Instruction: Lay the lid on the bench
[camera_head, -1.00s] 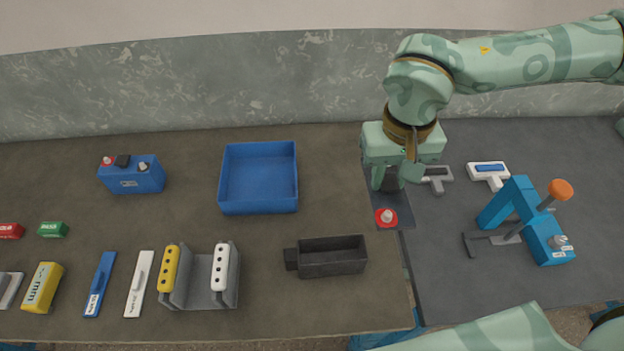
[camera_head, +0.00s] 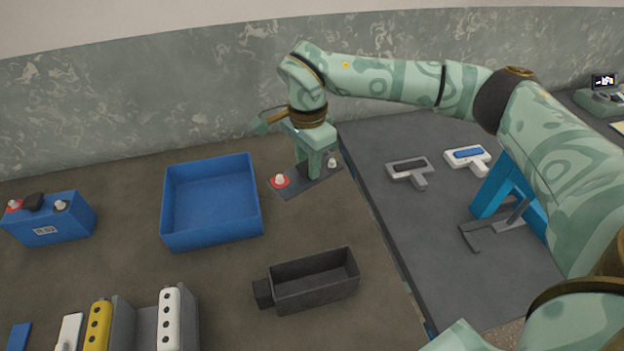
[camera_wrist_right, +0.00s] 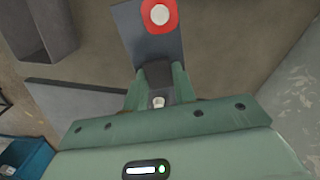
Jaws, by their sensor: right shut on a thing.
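The lid (camera_head: 318,184) is a dark grey plate with a red-ringed post at one end and a plain white post at the other. My right gripper (camera_head: 307,170) is shut on its middle grip, right of the blue tray. The lid lies about level, over the bench (camera_head: 225,285); whether it touches the top I cannot tell. In the right wrist view the lid (camera_wrist_right: 147,42) sticks out beyond the fingers (camera_wrist_right: 158,85), its red-ringed post at the top edge. My left gripper is not in view.
A blue tray (camera_head: 165,222) stands left of the lid, and an open dark grey case (camera_head: 318,297) below it. A blue battery (camera_head: 50,222) is at far left. A dark mat (camera_head: 415,240) with two T-shaped tools and a blue press (camera_head: 492,190) lies right.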

